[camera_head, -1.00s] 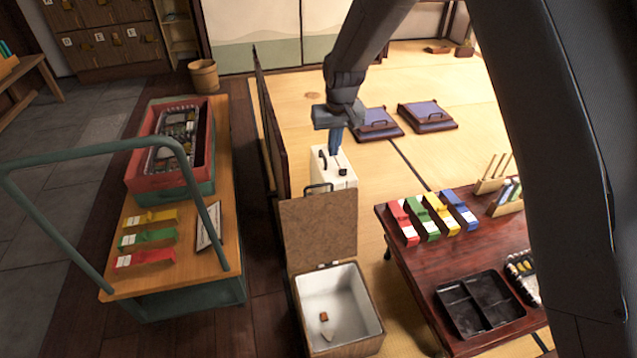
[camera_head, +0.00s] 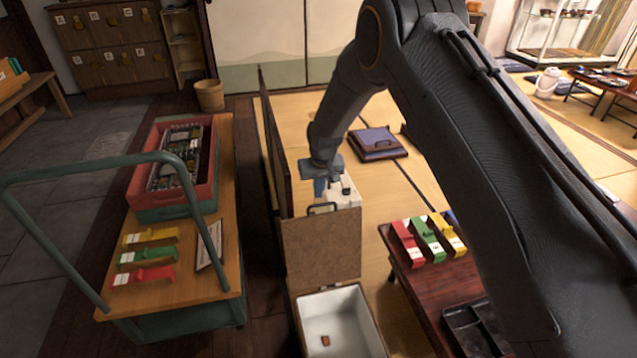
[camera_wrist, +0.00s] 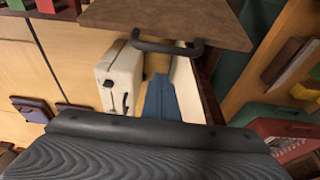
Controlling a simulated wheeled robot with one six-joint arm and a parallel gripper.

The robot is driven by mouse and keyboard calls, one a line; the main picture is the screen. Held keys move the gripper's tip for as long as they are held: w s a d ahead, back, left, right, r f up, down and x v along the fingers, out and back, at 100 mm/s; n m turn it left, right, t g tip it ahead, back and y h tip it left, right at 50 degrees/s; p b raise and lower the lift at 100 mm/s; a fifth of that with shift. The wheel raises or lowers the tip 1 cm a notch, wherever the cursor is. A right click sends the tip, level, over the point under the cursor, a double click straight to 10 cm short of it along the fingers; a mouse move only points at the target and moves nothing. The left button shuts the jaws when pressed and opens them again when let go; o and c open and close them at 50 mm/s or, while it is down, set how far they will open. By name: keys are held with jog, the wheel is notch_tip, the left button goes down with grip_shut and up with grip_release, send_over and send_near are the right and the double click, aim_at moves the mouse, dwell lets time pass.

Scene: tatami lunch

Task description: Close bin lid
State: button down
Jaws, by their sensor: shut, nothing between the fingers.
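The bin (camera_head: 345,308) is a box with a white inside, standing open at the bottom middle of the head view. A small brown piece lies in it. Its brown lid (camera_head: 322,250) stands raised at the bin's far edge, with a dark handle (camera_head: 320,208) at the top. In the wrist view the lid (camera_wrist: 170,20) and its handle (camera_wrist: 165,46) are at the top. My blue gripper (camera_head: 320,187) is just behind the lid, near the handle; it also shows in the wrist view (camera_wrist: 163,98). It is shut and empty. Its tips are partly hidden.
A white case (camera_head: 343,193) stands close behind the lid, beside my gripper. A dark upright panel (camera_head: 275,150) is at the left. A wooden cart (camera_head: 215,265) stands further left, and a red-brown low table (camera_head: 425,295) is to the right.

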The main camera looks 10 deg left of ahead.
jog(key=shift+s+d+r+p, duration=0.2)
jog(key=shift+s+d, duration=0.2)
jog(key=shift+s, duration=0.4)
jog(key=shift+s+d+r+p, duration=0.15)
jog(key=shift+s+d, duration=0.2)
jog(key=shift+s, duration=0.4)
jog(key=shift+s, duration=0.15)
